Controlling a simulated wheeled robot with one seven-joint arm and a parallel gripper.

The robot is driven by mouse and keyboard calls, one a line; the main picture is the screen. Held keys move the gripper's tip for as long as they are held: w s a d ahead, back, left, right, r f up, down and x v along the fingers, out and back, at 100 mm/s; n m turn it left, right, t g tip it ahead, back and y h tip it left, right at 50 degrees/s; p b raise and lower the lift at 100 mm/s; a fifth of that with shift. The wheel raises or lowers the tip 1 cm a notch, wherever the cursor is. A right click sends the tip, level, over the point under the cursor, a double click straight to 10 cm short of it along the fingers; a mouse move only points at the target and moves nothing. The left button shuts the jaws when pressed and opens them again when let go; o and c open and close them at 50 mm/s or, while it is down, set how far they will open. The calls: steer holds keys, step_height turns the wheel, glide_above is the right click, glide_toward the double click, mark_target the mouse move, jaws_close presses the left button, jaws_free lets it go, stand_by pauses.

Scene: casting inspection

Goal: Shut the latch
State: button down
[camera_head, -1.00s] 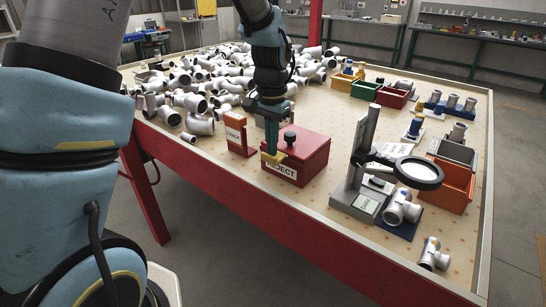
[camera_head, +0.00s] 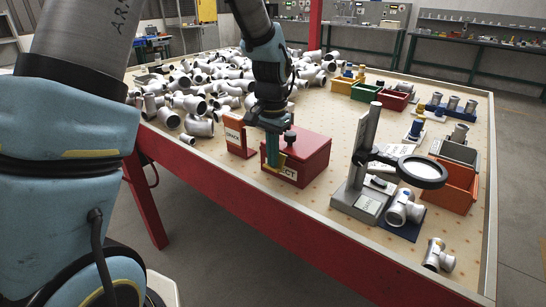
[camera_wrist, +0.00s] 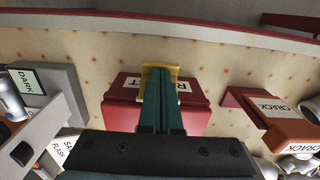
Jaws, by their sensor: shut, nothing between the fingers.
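The red REJECT box (camera_head: 312,157) stands on the table with its lid down and a dark knob (camera_head: 290,137) on top. The yellow latch (camera_head: 282,160) is on the box's front face, partly hidden behind my fingers. My gripper (camera_head: 271,163) is shut and empty, pointing down in front of the latch and covering part of the REJECT label. In the wrist view, the green fingertips (camera_wrist: 160,72) are together and overlap the yellow latch (camera_wrist: 174,68), whose edges show around them. I cannot tell whether they touch it or whether the latch lies fully flat.
An orange CRACK holder (camera_head: 237,136) stands close left of the box. A magnifier stand (camera_head: 357,180) with a round lens (camera_head: 422,169) is to the right. Heaped grey castings (camera_head: 200,90) fill the back left. The red table edge (camera_head: 330,243) runs along the front.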

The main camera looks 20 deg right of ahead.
steer(key=shift+s+a+f, duration=0.15)
steer(key=shift+a+f, duration=0.05)
steer(key=shift+f, duration=0.2)
steer(key=shift+a+r, duration=0.1)
steer(key=shift+a, duration=0.05)
steer(key=shift+s+a, duration=0.35)
steer(key=shift+a, duration=0.25)
steer(key=shift+s+a, duration=0.3)
steer(key=shift+a, duration=0.25)
step_height(320, 180, up, 8)
steer(key=p, duration=0.6)
steer(key=shift+p, duration=0.3)
